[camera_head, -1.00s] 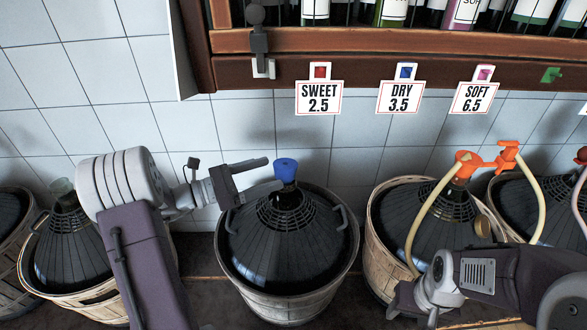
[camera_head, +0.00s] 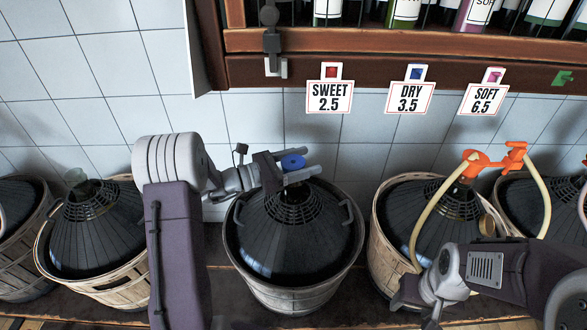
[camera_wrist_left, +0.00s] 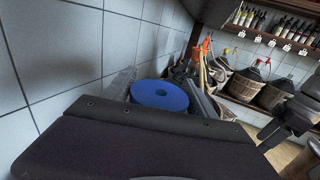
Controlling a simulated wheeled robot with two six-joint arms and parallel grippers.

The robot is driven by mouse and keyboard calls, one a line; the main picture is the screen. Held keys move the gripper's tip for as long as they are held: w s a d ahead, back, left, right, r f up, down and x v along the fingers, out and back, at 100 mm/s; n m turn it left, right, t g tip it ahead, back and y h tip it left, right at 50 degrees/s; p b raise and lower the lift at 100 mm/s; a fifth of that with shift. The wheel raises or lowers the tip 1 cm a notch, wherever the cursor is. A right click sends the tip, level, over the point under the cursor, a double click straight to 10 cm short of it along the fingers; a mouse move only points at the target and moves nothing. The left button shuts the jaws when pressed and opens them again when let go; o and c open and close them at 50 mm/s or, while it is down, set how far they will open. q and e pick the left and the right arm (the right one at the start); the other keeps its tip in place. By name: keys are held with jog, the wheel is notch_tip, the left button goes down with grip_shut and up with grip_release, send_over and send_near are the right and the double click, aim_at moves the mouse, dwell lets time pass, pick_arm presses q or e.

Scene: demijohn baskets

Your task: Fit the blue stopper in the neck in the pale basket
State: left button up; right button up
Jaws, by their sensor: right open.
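The blue stopper (camera_head: 292,162) sits at the top of the demijohn in the grey basket (camera_head: 290,296), at the centre. My left gripper (camera_head: 308,165) is around it, with one finger on the far side and one on the near side. The stopper also shows between the fingers in the left wrist view (camera_wrist_left: 160,95). The fingers look spread; any contact is hard to see. The pale basket (camera_head: 110,285) on the left holds a dark-covered demijohn with an uncovered glass neck (camera_head: 76,178). My right gripper (camera_head: 415,303) is open and empty at the lower right.
Another basket (camera_head: 390,240) on the right holds a demijohn with an orange tap (camera_head: 480,163) and a pale hose. A wooden bottle shelf (camera_head: 400,72) with price cards hangs above. The tiled wall (camera_head: 90,110) is close behind the baskets.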

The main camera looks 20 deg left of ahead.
pick_arm(q)
jog(key=c, duration=0.9)
jog(key=shift+r, duration=0.1)
jog(key=shift+r, duration=0.3)
jog(key=s+d+r, duration=0.2)
jog(key=r, duration=0.1)
jog(key=s+d+r, duration=0.3)
jog(key=r, duration=0.1)
jog(key=s+d+r+b, duration=0.1)
jog(key=s+d+r, duration=0.1)
jog(key=d+r, duration=0.1)
jog(key=shift+s+d+r, duration=0.2)
jog(key=shift+s+d, duration=0.05)
jog(key=shift+s, duration=0.15)
